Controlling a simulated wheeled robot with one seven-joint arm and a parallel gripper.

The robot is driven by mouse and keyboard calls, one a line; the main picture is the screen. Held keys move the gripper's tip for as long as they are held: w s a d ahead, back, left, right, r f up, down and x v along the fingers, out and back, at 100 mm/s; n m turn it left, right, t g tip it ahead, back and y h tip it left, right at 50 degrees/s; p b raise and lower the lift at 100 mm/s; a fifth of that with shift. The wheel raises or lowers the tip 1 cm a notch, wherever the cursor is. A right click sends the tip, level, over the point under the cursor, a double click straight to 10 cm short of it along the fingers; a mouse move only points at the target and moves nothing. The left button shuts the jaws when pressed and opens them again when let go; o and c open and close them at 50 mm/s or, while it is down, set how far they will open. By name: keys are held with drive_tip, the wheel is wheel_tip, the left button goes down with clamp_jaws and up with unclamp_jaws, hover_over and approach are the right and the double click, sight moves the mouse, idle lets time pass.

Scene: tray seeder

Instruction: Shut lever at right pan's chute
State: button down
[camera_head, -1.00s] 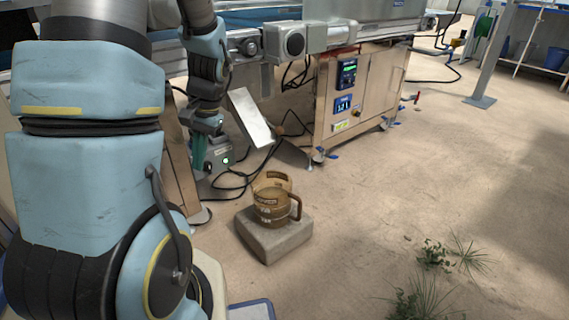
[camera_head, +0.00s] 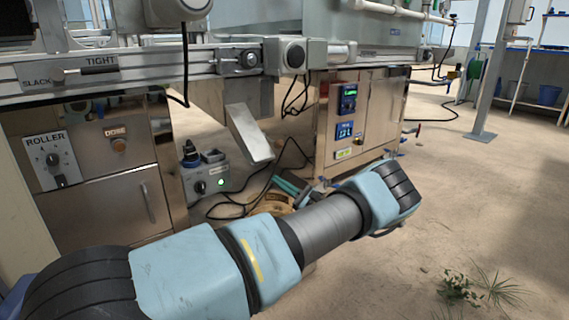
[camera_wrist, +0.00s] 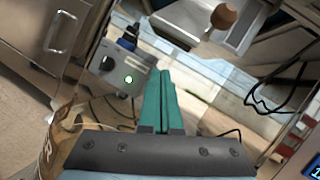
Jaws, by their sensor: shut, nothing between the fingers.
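A sloping metal chute (camera_head: 250,136) hangs under the machine, left of the steel cabinet. In the wrist view a brown round knob (camera_wrist: 224,16) shows at the top, beside a grey metal plate (camera_wrist: 245,28); it looks like a lever's end, but its shaft is unclear. I cannot make out the knob in the head view now. My gripper (camera_head: 284,184) is low in front of the chute, with its teal fingers together and empty. In the wrist view the gripper (camera_wrist: 161,72) points up the picture, below and left of the knob, apart from it. No pan is clearly identifiable.
A grey control box (camera_head: 207,182) with a green light stands left of the chute, with black cables on the floor. A brown jug (camera_head: 262,205) is partly hidden behind my arm. The steel cabinet (camera_head: 383,110) stands right; the floor farther right is largely open.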

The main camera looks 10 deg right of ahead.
drive_tip(key=s+d+f+m+t+h, duration=0.1)
drive_tip(key=s+d+m+t+h, duration=0.1)
drive_tip(key=d, duration=0.6)
drive_tip(key=shift+s+m+t+h, duration=0.15)
drive_tip(key=shift+m+t+h, duration=0.15)
drive_tip(key=shift+m+t, duration=0.65)
drive_tip(key=shift+a+n+t, duration=0.1)
drive_tip(key=shift+n+t, duration=0.15)
drive_tip(key=w+a+r+b, duration=0.4)
drive_tip(key=w+a+r, duration=0.1)
drive_tip(key=r, duration=0.3)
drive_tip(key=shift+w+a+r, duration=0.2)
drive_tip(key=shift+w+r, duration=0.05)
drive_tip(key=shift+w, duration=0.3)
drive_tip(key=shift+s+d+r+p, duration=0.15)
drive_tip(key=shift+r+p, duration=0.25)
drive_tip(key=shift+p, duration=0.45)
